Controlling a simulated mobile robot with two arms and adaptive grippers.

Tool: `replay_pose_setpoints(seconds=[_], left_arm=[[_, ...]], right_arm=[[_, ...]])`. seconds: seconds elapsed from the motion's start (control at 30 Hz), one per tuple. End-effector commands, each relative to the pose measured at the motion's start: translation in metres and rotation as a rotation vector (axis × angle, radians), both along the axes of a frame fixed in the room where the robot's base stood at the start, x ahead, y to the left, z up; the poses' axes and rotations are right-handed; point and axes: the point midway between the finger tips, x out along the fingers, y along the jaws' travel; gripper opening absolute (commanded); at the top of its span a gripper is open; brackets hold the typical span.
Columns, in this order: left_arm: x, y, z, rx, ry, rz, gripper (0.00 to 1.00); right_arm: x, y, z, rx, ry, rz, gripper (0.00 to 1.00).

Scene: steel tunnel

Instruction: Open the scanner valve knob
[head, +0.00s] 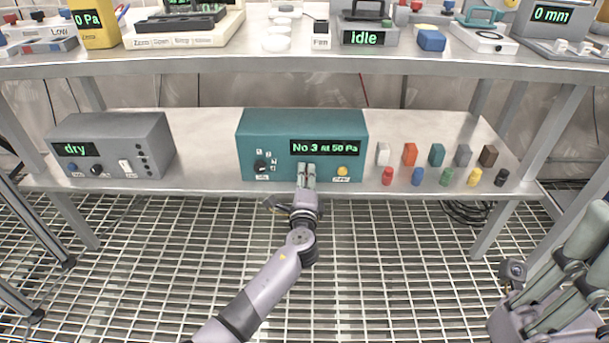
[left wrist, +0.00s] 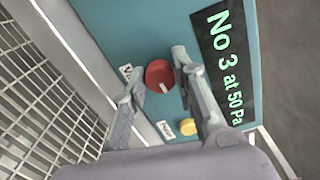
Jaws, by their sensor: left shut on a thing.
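The teal scanner box (head: 250,125) stands on the lower shelf, and its screen reads "No 3 at 50 Pa". My left gripper (head: 306,168) is at the box's front face, below the screen. In the left wrist view a red round knob (left wrist: 160,75) with a white mark sits on the teal face. The fingers of my left gripper (left wrist: 157,80) are shut on this knob, one on each side. In the head view the gripper hides the knob.
The scanner also bears a black selector knob (head: 261,167) and a yellow button (head: 342,171). A grey box (head: 125,135) reading "dry" stands left. Several coloured blocks and pegs (head: 445,177) stand right. The upper shelf (head: 300,62) with instruments overhangs behind.

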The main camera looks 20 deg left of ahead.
Motion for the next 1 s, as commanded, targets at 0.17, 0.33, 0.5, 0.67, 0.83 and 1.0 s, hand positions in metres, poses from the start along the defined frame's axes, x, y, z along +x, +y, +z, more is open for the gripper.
replay_pose_setpoints(seconds=[0.17,0.33,0.5,0.67,0.83,1.0], left_arm=[[-0.0003,-0.0013,-0.0012,0.019,0.008,-0.003,0.00],[-0.0004,-0.0014,-0.0017,0.021,0.009,-0.003,0.00],[-0.0004,-0.0014,-0.0018,0.021,0.009,-0.003,0.00],[-0.0005,-0.0012,-0.0017,0.020,0.009,-0.003,0.35],[-0.0002,-0.0007,-0.0009,0.020,0.007,-0.001,0.46],[-0.0001,-0.0005,-0.0005,0.020,0.007,-0.001,0.46]], right_arm=[[-0.0002,-0.0002,-0.0013,0.001,0.007,0.000,0.00],[-0.0005,-0.0003,-0.0016,0.001,0.006,0.001,0.00],[-0.0005,-0.0002,-0.0018,0.001,0.006,0.001,0.00],[-0.0004,-0.0001,-0.0020,0.000,0.006,0.001,0.00],[-0.0001,0.0001,-0.0021,-0.002,0.007,0.001,0.00],[0.0000,0.0003,-0.0020,-0.003,0.007,0.001,0.00]])
